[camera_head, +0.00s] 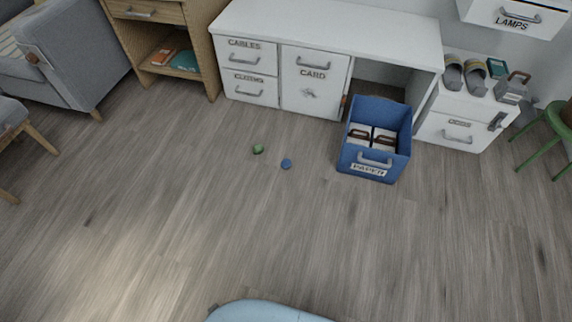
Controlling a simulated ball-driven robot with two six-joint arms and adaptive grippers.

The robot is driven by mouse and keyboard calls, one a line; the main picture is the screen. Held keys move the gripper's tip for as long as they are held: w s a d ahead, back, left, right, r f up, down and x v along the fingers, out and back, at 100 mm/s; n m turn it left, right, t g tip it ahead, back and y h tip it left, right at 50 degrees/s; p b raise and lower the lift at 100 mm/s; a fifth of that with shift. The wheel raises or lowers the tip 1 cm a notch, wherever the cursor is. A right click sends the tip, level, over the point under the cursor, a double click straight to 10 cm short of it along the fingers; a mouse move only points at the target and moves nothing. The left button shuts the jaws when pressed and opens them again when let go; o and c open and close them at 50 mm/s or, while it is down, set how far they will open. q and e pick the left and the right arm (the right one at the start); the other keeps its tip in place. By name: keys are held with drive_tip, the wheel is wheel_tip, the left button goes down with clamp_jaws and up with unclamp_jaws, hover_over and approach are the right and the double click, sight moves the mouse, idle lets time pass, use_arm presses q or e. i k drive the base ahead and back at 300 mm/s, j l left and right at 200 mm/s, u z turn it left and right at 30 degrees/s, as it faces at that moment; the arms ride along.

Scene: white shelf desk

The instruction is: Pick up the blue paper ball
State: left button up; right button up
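The blue paper ball (286,164) is small and lies on the wooden floor near the middle of the head view. A small green ball (258,149) lies close by, to its left and a little farther back. Neither of my grippers shows in this view, and nothing is touching the blue ball.
A blue bin (364,158) labelled PAPER stands to the right of the balls, with items inside. The white desk (330,31) with labelled drawers is behind. A grey armchair (75,55) is at the far left, and a green stool (555,125) at the right. The front floor is clear.

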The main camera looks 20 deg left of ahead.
sight(286, 163)
drive_tip(key=i+j, duration=0.3)
drive_tip(key=j, duration=0.15)
drive_tip(key=i+j, duration=0.65)
drive_tip(key=j, duration=0.2)
drive_tip(key=i+j, duration=0.35)
drive_tip(key=j+z, duration=0.05)
drive_tip(key=j, duration=0.05)
